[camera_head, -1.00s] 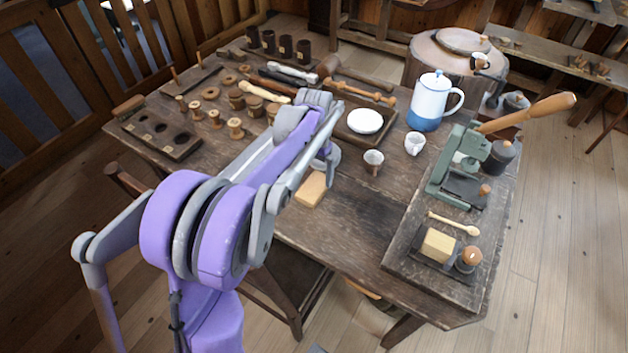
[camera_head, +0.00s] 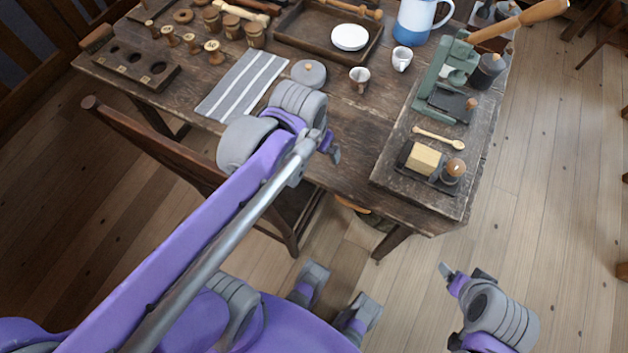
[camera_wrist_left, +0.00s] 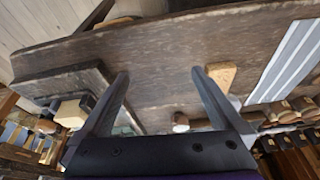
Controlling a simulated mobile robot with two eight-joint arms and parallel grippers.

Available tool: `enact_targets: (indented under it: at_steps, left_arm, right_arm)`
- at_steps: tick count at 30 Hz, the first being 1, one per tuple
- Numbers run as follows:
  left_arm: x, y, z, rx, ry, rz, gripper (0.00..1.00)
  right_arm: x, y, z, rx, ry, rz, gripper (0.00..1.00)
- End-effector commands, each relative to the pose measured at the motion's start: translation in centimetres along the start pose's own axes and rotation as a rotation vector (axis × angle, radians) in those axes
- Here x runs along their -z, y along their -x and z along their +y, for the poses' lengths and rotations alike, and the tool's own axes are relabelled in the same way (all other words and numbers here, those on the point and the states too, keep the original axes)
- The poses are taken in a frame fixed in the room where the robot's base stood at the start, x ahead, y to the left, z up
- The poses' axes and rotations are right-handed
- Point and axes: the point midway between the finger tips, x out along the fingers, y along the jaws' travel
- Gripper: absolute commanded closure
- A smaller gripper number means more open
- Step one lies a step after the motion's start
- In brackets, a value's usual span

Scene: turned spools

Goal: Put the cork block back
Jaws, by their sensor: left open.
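The cork block (camera_wrist_left: 222,75) is a small tan block lying on the dark wooden table (camera_wrist_left: 160,45). In the left wrist view it lies just right of the right-hand finger, outside the gap between the fingers. In the head view it does not show; my left wrist covers that part of the table. My left gripper (camera_wrist_left: 160,73) is open and empty. In the head view the left gripper (camera_head: 333,150) is over the table's front edge, mostly seen from behind. My right gripper (camera_head: 450,277) is low at the lower right, over the floor; its jaw opening is unclear.
A striped cloth (camera_head: 242,84) and a grey lid (camera_head: 309,74) lie behind my left wrist. A board at right bears a pale yellow block (camera_head: 425,158), a spoon (camera_head: 438,138) and a green press (camera_head: 440,85). A cup (camera_head: 359,79) stands mid-table. A chair (camera_head: 160,140) is at the front left.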

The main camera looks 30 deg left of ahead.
Motion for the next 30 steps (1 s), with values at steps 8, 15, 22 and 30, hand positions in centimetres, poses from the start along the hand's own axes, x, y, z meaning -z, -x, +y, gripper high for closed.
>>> enact_targets:
  at_steps: [8, 15, 22, 30]
  left_arm:
    - [-7.2, -1.9, 3.4, -0.032, -0.026, 0.121, 0.00]
    - [-7.9, -2.2, 3.7, -0.037, -0.025, 0.135, 0.00]
    - [-7.8, -2.1, 3.7, -0.037, -0.025, 0.134, 0.00]
    - [-7.8, -2.1, 3.7, -0.036, -0.025, 0.134, 0.00]
  right_arm:
    - [0.0, 0.0, 0.0, 0.000, 0.000, 0.000, 0.19]
    - [0.0, 0.0, 0.0, 0.000, 0.000, 0.000, 0.19]
    - [0.0, 0.0, 0.0, 0.000, 0.000, 0.000, 0.19]
    - [0.0, 0.0, 0.0, 0.000, 0.000, 0.000, 0.19]
